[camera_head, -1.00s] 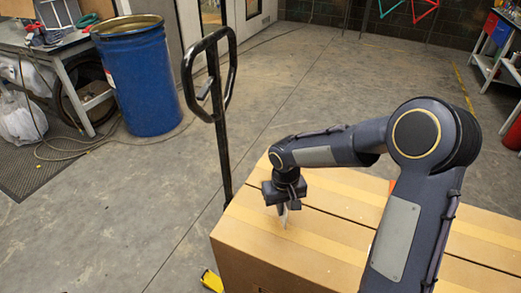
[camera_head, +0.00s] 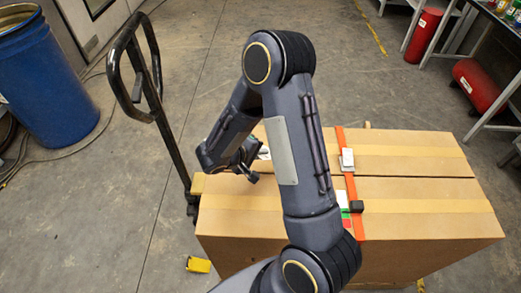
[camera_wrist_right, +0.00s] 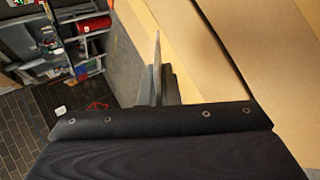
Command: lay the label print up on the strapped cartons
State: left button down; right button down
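The strapped cartons (camera_head: 430,190) are brown boxes with tan tape, side by side with an orange strap (camera_head: 350,180) across them. My right gripper (camera_head: 248,168) is low over their left part, partly hidden by my own arm. The label print (camera_wrist_right: 157,65) shows in the right wrist view as a thin pale sheet, nearly edge-on, pinched between the dark fingers (camera_wrist_right: 166,92). In the head view a small white piece of it (camera_head: 263,153) shows beside the gripper. Whether it touches the carton top is unclear. My left gripper is out of view.
A black pallet-truck handle (camera_head: 140,80) stands left of the cartons. A blue drum (camera_head: 45,85) is at far left. A small white and green patch (camera_head: 343,200) lies by the strap, partly behind my arm. Red cylinders (camera_head: 424,35) and a bench are at right.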

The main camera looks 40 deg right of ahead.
jog(key=shift+f+b, duration=1.15)
jog(key=shift+f, duration=2.1)
jog(key=c, duration=1.6)
grip_release()
jog(key=shift+r, duration=0.1)
jog(key=b+v, duration=0.1)
jog(key=v, duration=0.6)
jog(key=shift+a+r, duration=0.2)
jog(key=shift+a, duration=0.1)
